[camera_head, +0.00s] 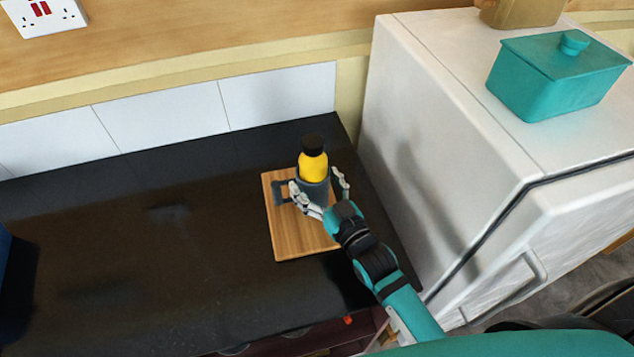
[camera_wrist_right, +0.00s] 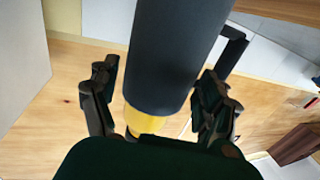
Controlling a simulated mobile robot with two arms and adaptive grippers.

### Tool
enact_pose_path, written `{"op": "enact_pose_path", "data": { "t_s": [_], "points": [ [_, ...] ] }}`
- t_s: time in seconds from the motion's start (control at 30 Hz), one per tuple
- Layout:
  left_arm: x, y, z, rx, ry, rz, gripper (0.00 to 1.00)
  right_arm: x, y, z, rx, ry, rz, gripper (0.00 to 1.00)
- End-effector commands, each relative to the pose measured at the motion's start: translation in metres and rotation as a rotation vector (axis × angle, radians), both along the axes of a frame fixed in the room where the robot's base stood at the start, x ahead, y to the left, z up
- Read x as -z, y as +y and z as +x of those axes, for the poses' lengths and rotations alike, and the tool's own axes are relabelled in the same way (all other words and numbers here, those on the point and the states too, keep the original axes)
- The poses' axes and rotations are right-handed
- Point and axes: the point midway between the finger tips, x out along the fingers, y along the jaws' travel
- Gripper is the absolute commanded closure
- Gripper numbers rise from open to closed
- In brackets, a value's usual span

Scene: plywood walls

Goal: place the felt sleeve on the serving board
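The dark grey felt sleeve (camera_head: 316,190) with a side handle stands upright over the wooden serving board (camera_head: 290,242) in the head view. A yellow bottle (camera_head: 313,166) with a black cap sticks out of its top. My right gripper (camera_head: 321,192) has its fingers on both sides of the sleeve. In the right wrist view, the sleeve (camera_wrist_right: 178,50) lies between the spread fingers (camera_wrist_right: 158,105), with a clear gap at the left finger. The right finger looks close to it; contact cannot be told. The sleeve's base is partly hidden by the gripper. My left gripper is not in view.
The board lies on a black counter (camera_head: 140,240), clear to the left. A white fridge (camera_head: 450,110) stands close on the right, with a teal lidded box (camera_head: 555,80) on top. A tiled wall (camera_head: 160,115) runs behind. A dark blue object (camera_head: 5,250) shows at the left edge.

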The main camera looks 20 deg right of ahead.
Motion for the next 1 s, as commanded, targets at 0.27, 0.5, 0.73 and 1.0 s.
{"op": "enact_pose_path", "data": {
  "t_s": [0.27, 0.5, 0.73, 1.0],
  "points": [
    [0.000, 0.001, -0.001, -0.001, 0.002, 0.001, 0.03, 0.000, 0.000, 0.000, 0.000, 0.000, 0.000, 0.10],
    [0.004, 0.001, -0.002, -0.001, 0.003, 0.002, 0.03, 0.000, -0.004, -0.016, 0.000, 0.002, 0.000, 0.10],
    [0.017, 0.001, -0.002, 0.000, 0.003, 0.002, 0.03, 0.002, -0.016, -0.064, 0.000, 0.004, -0.001, 0.10],
    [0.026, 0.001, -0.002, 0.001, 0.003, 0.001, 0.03, 0.000, -0.026, -0.107, 0.001, 0.002, -0.001, 0.10]
  ]
}}
